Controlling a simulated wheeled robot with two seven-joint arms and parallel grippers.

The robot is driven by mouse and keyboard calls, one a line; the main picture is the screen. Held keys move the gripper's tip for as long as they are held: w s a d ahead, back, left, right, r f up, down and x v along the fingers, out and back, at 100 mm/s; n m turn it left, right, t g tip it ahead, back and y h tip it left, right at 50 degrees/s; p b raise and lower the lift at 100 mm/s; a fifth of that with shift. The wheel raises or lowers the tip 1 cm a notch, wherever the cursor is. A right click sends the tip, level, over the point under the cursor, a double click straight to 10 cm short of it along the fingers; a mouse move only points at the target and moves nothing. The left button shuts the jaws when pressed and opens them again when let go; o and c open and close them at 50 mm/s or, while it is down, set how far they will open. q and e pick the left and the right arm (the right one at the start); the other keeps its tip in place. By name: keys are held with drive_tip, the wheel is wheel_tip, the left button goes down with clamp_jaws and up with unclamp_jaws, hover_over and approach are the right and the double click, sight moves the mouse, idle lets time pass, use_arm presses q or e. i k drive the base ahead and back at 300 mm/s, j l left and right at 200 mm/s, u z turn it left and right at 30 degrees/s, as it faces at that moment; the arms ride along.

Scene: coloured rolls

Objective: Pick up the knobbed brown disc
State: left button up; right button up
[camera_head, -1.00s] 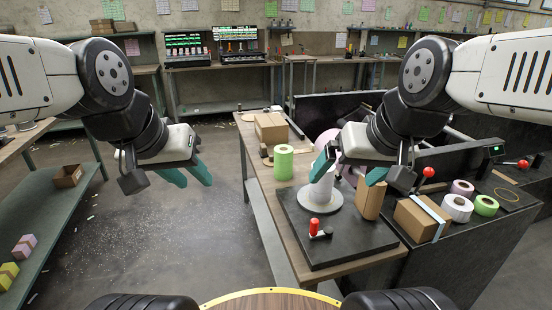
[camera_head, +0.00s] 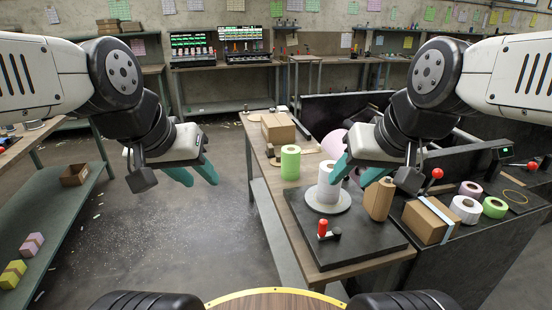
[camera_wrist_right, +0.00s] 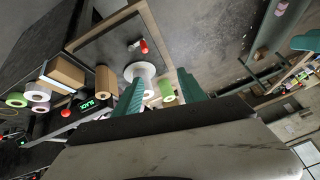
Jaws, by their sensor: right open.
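A small dark brown piece (camera_head: 271,153), perhaps the knobbed disc, lies on the wooden table left of the green roll; its shape is too small to be sure. A flat tan disc (camera_head: 254,117) lies further back, at the table's far left corner. My right gripper (camera_head: 355,181) is open and empty above the table, close to the white roll (camera_head: 328,185). In the right wrist view its two teal fingers (camera_wrist_right: 161,98) are apart, with the white roll and green roll beyond. My left gripper (camera_head: 202,183) is open and empty over the floor, left of the table.
The white roll stands on a round base on a black plate (camera_head: 342,247) with a red-knobbed lever (camera_head: 322,228). A tan roll (camera_head: 379,199) stands beside it. The green roll (camera_head: 290,163) and a cardboard box (camera_head: 278,128) stand behind. A strapped box (camera_head: 428,220) is at right.

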sight(275, 162)
drive_tip(key=i+j, duration=0.2)
drive_tip(key=j, duration=0.15)
drive_tip(key=i+j+u, duration=0.1)
drive_tip(key=j, duration=0.25)
drive_tip(key=i+j, duration=0.3)
drive_tip(key=i+l+u, duration=0.15)
drive_tip(key=i, duration=0.45)
